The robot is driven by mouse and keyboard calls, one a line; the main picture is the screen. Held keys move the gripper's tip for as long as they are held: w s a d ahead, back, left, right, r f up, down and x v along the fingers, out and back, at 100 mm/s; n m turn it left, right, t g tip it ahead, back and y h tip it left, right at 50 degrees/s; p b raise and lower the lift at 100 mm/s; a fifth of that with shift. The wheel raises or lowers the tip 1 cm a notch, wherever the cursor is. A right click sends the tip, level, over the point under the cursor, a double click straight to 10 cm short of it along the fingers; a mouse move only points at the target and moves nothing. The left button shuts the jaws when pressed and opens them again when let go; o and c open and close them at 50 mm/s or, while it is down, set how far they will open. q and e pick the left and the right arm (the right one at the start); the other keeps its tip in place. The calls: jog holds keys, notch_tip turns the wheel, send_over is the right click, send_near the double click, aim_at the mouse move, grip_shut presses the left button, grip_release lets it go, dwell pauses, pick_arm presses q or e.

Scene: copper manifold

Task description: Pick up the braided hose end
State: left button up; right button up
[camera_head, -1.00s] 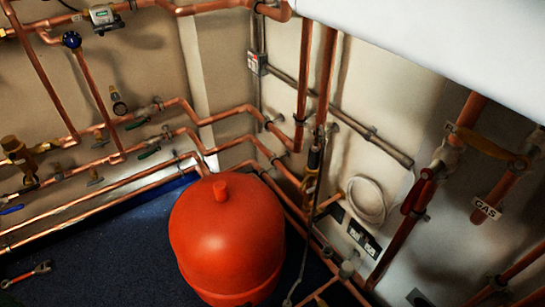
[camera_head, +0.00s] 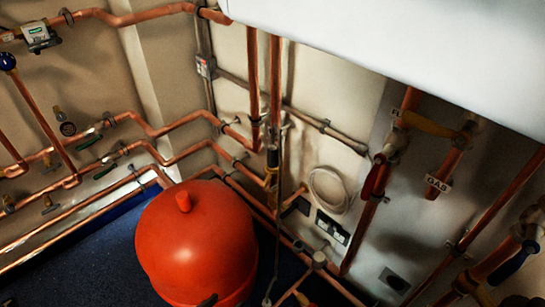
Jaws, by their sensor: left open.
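A thin grey braided hose (camera_head: 280,225) hangs from a fitting on the vertical copper pipework near the wall corner. It runs down to the right of the red round tank, and its lower end (camera_head: 267,301) shows near the bottom edge of the head view. A small dark tip of my left gripper (camera_head: 207,300) shows at the bottom edge, in front of the tank. It is open and lies left of the hose end, apart from it. Most of this gripper is out of the frame. My right gripper is not in view.
The red tank (camera_head: 197,243) stands on the dark blue floor (camera_head: 90,255). Copper pipes (camera_head: 160,128) with valves line both walls. A white boiler casing (camera_head: 400,50) overhangs at the upper right. A coiled white cable (camera_head: 329,190) hangs on the right wall.

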pick_arm(q)
jog(key=w+d+r+t+h+p, duration=0.1)
jog(key=w+d+r+t+p, duration=0.15)
jog(key=w+r, duration=0.7)
jog(key=m+t+h, duration=0.2)
jog(key=t, duration=0.3)
send_near(272, 154)
jog(key=v, duration=0.6)
jog(key=shift+d+r+g+p, duration=0.1)
jog(key=shift+r+g+p, duration=0.15)
jog(key=shift+r+p, duration=0.2)
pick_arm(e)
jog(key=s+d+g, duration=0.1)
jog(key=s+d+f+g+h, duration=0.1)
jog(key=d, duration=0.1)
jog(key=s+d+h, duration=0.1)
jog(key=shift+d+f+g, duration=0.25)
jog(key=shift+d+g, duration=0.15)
pick_arm(q)
jog(key=shift+w, duration=0.2)
jog(key=x, duration=1.2)
jog(key=shift+f+b, duration=0.1)
jog(key=shift+b, duration=0.25)
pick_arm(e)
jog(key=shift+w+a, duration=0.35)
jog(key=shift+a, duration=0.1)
pick_arm(q)
jog(key=shift+w, duration=0.1)
